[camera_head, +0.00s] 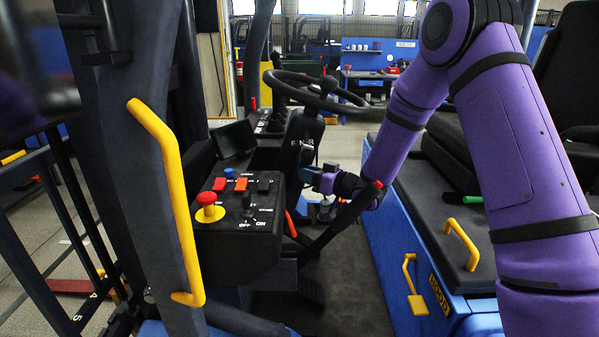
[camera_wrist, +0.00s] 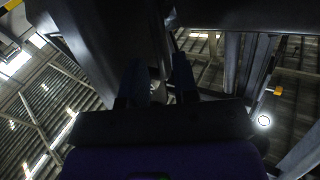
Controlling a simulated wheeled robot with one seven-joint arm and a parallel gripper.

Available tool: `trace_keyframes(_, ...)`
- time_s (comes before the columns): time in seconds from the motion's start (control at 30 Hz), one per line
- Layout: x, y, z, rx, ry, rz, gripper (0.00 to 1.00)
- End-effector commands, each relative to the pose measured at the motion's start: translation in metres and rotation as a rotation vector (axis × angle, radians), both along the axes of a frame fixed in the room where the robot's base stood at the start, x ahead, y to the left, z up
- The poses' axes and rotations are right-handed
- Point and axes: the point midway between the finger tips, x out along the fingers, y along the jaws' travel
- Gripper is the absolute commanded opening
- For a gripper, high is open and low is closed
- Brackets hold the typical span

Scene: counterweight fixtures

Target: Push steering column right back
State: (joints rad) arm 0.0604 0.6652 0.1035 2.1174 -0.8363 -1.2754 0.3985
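The black steering wheel (camera_head: 328,84) stands at the top of the dark steering column (camera_head: 301,132), left of centre in the head view. The column carries F and R marks and leans up from the console. My gripper (camera_head: 309,176) is just below the column, to the right of the control console, with its fingers toward the left. In the wrist view my two dark fingers (camera_wrist: 159,82) stand apart with a gap between them. A small pale shape shows in the gap, too dark to identify. I cannot tell whether the fingers touch the column.
The console (camera_head: 236,245) with a red stop button (camera_head: 207,199) and switches is left of my gripper. A black lever with a red tip (camera_head: 346,220) rises close below my forearm. A yellow grab handle (camera_head: 172,200) is at left. The seat base (camera_head: 420,240) with yellow handles is at right.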

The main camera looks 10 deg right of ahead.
Motion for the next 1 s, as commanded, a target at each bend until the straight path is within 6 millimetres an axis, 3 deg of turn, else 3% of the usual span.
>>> trace_keyframes(0.23,0.019,0.02,0.0,0.001,0.001,0.001,0.27)
trace_keyframes(0.6,0.022,0.023,0.0,0.001,-0.001,0.0,0.27)
trace_keyframes(0.73,0.022,0.023,0.0,0.001,-0.001,0.0,0.0)
trace_keyframes(1.0,0.021,0.018,-0.002,0.009,0.0,-0.002,0.0)
